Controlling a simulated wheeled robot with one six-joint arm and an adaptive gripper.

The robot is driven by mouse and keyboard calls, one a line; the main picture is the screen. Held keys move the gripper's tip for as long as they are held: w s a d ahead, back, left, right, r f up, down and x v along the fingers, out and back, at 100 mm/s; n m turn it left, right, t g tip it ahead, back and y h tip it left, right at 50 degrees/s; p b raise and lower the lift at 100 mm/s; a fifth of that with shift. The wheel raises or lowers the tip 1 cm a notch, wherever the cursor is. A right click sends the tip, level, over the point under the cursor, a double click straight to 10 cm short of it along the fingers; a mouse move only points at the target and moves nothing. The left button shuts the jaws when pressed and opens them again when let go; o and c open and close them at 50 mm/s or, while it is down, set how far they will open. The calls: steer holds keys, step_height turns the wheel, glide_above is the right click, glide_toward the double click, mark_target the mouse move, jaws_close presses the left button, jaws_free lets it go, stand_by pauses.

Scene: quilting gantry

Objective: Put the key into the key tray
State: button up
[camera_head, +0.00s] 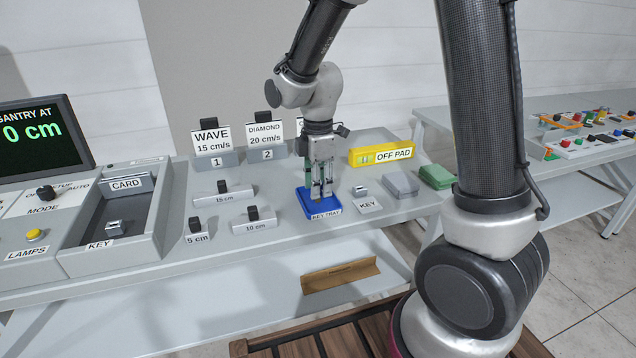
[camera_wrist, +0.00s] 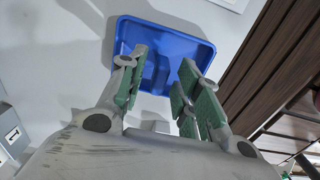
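The blue key tray (camera_head: 334,207) lies on the grey console, with a "KEY TRAY" label at its front edge. My gripper (camera_head: 321,193) points down over it. In the wrist view my gripper (camera_wrist: 165,68) has its two green-padded fingers apart, with the blue tray (camera_wrist: 190,43) below and between them. I see nothing clearly held between the fingers. A raised or shaded blue shape shows inside the tray, but I cannot tell what it is. I cannot make out the key for certain; a small pale metal piece (camera_head: 360,190) stands by the "KEY" label (camera_head: 368,205), right of the tray.
Grey blocks with black knobs (camera_head: 254,220) stand left of the tray. A yellow "OFF PAD" piece (camera_head: 381,153) is behind right, with grey and green lidded boxes (camera_head: 437,177) nearby. A recessed panel (camera_head: 113,228) marked "CARD" and "KEY" is further left.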

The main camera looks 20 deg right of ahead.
steer(key=shift+r, duration=0.1)
step_height(320, 180, up, 12)
steer(key=s+d+r+m+t, duration=0.2)
steer(key=s+d+m, duration=0.5)
steer(key=s+m, duration=0.2)
steer(key=s+d+r+m+t, duration=0.2)
steer(key=s+d+r+m, duration=0.1)
steer(key=s+d+m, duration=0.4)
steer(key=s+m, duration=0.2)
steer(key=s, duration=0.2)
steer(key=shift+s+d+r, duration=0.15)
steer(key=shift+d+r, duration=0.1)
steer(key=shift+d, duration=0.15)
